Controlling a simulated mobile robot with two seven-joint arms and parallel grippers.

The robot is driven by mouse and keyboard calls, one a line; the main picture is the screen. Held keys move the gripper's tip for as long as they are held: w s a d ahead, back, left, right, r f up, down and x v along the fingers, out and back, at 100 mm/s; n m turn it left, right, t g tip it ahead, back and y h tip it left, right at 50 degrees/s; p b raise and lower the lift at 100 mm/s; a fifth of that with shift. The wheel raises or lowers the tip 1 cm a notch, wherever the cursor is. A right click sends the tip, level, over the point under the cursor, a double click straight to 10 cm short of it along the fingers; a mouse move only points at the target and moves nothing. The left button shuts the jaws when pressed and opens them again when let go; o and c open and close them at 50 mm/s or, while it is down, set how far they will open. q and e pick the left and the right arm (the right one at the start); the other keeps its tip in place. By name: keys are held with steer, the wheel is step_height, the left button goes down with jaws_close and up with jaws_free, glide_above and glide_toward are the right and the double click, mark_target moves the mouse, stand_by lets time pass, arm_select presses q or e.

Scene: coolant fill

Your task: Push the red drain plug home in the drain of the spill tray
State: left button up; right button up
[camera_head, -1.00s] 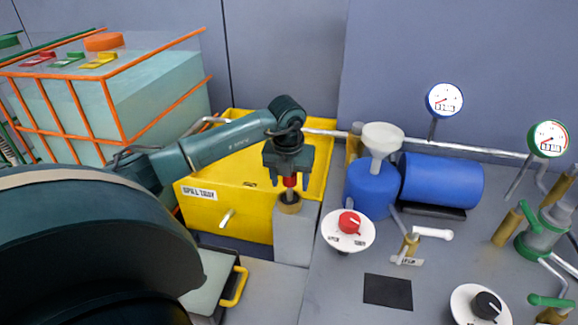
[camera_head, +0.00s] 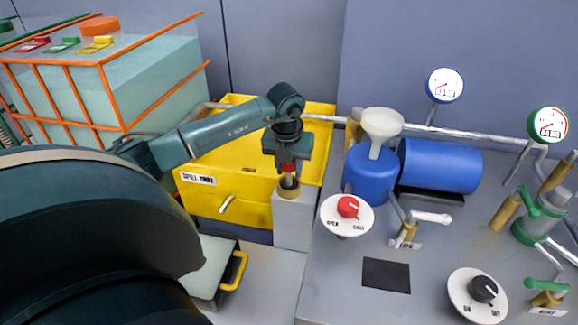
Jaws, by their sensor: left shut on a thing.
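My left gripper (camera_head: 288,162) points down in front of the spill tray and is shut on the red drain plug (camera_head: 289,167). The plug's red top shows between the fingers. Its grey lower part (camera_head: 289,181) reaches down to a brass ring (camera_head: 289,193) on a grey block. How deep it sits in the ring cannot be told. The yellow spill tray (camera_head: 250,196) stands behind and left of the block, with a short metal spout (camera_head: 227,204) on its front. I cannot tell which of these fittings is the drain. My right gripper is not in view.
A blue tank with a white funnel (camera_head: 382,125) stands right of the gripper, near a red-knobbed dial (camera_head: 347,210). An orange-framed tank (camera_head: 150,95) is at the left. A case with a yellow handle (camera_head: 236,272) is below the tray.

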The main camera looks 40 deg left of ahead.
arm_select(q)
steer(key=o, duration=0.4)
steer(key=shift+c, duration=0.9)
steer(key=shift+r+p, duration=2.15)
steer(key=shift+r, duration=0.9)
